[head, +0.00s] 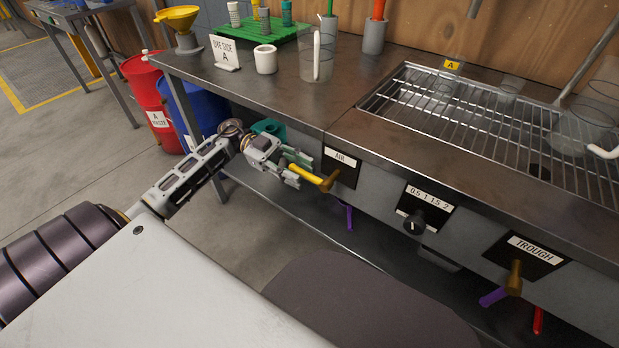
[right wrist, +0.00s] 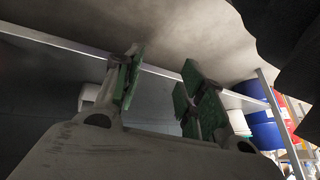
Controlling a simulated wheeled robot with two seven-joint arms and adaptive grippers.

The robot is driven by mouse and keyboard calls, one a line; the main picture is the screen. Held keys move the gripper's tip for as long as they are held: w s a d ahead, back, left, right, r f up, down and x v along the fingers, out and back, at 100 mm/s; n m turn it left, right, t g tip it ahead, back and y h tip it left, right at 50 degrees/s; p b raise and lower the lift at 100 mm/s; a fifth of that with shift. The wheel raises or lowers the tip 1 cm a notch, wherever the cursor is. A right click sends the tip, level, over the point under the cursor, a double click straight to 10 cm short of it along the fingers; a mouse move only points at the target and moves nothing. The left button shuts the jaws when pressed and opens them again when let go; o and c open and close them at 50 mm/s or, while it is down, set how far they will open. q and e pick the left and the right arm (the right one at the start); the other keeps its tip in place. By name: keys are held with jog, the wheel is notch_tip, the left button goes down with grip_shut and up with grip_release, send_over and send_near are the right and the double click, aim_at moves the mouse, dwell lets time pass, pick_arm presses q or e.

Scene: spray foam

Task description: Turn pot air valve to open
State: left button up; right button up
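The AIR valve sits on the front panel under the AIR label (head: 342,160) in the head view. Its brass body (head: 331,180) carries a yellow lever (head: 309,177) pointing left, toward my left gripper. My left gripper (head: 300,170) is at the lever's left end. Its fingers are apart, one on each side of the lever end; I cannot tell whether they touch it. My right gripper (right wrist: 160,86) shows only in the right wrist view; its green-padded fingers are apart with nothing between them.
A purple handle (head: 349,216) hangs below the AIR panel. A black knob (head: 414,223) and the TROUGH valve (head: 514,278) are further right. The steel counter (head: 300,108) overhangs the panel. Blue (head: 205,108) and red (head: 148,92) drums stand behind my left arm.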

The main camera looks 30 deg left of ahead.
aim_at(310, 174)
pick_arm(q)
jog(key=d, duration=0.2)
jog(key=shift+s+d, duration=0.1)
jog(key=shift+d, duration=0.3)
jog(key=shift+d+b, duration=0.3)
jog(key=shift+b, duration=0.05)
pick_arm(e)
jog(key=shift+s+a+f, duration=0.1)
jog(key=shift+f, duration=0.5)
jog(key=shift+s+a+f, duration=0.1)
jog(key=shift+f, duration=0.45)
jog(key=shift+w+r, duration=0.1)
jog(key=shift+r, duration=0.05)
pick_arm(q)
jog(key=shift+c, duration=0.5)
grip_shut()
